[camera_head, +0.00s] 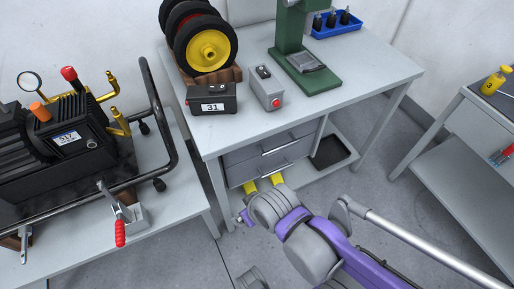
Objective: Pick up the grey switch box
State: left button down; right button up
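The grey switch box (267,90) stands on the grey workbench (310,112), near its front edge. It has a red round button low on its front and a dark switch on top. My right arm comes in from the lower right. The wrist hides part of the gripper. My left gripper is not in view.
A dark box marked 31 (212,101) stands just left of the switch box. Wheels with a yellow hub (207,52) stand behind it. A green press stand (303,70) is to the right. A black compressor (65,140) fills the left table. The bench's front right is clear.

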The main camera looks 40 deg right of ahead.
aim_at(268, 89)
jog(key=z, duration=1.4)
